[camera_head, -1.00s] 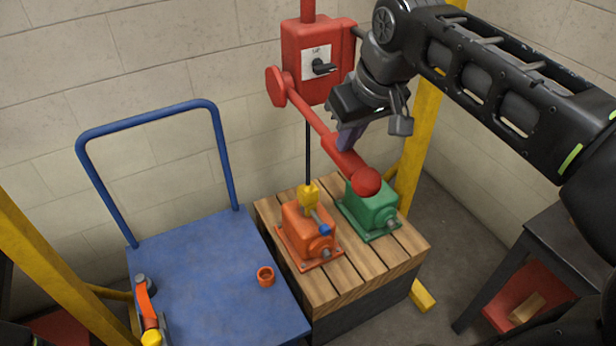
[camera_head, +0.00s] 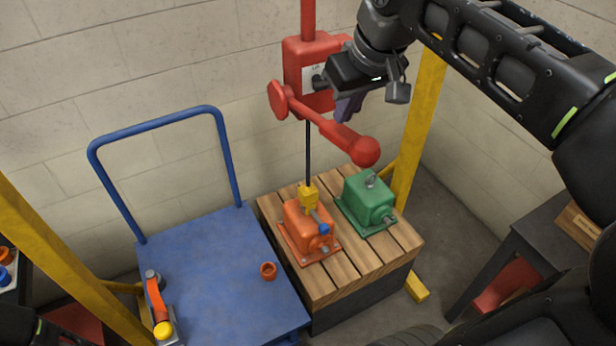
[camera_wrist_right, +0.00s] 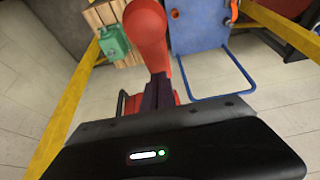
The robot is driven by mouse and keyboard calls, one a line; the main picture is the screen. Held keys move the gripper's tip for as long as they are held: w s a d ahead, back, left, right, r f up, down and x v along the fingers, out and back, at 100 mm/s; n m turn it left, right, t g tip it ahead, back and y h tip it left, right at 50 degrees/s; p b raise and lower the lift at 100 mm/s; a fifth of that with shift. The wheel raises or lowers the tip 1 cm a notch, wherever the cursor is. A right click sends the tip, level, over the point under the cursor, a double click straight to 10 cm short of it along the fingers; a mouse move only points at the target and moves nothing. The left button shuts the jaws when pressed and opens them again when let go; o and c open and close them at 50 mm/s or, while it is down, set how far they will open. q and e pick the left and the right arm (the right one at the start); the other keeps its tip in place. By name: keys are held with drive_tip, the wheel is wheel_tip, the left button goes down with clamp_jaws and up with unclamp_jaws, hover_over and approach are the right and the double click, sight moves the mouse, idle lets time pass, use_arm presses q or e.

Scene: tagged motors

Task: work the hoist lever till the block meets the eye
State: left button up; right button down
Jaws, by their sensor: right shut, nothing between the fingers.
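The red hoist box (camera_head: 296,62) has a label reading UP and a dark knob, partly covered by my right gripper. Its red lever (camera_head: 327,126) slopes down to the right and ends in a ball (camera_head: 365,151). My right gripper (camera_head: 346,110) is shut and empty, its purple fingers beside the lever; I cannot tell whether they touch. The fingers also show in the right wrist view (camera_wrist_right: 158,95), by the lever's ball (camera_wrist_right: 145,20). A dark line runs down to the yellow block (camera_head: 308,196) on top of the orange motor (camera_head: 306,232). The orange motor's eye cannot be made out.
A green motor (camera_head: 366,205) with a grey eye on top stands beside the orange one on the wooden pallet (camera_head: 340,274). A blue cart (camera_head: 210,280) carries an orange ring (camera_head: 268,271). Yellow posts (camera_head: 420,120) flank the area. A dark table (camera_head: 530,235) stands right.

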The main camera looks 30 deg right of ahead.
idle(0.3)
wheel_tip(320, 180, up, 7)
drive_tip(key=p, duration=0.6)
idle(0.4)
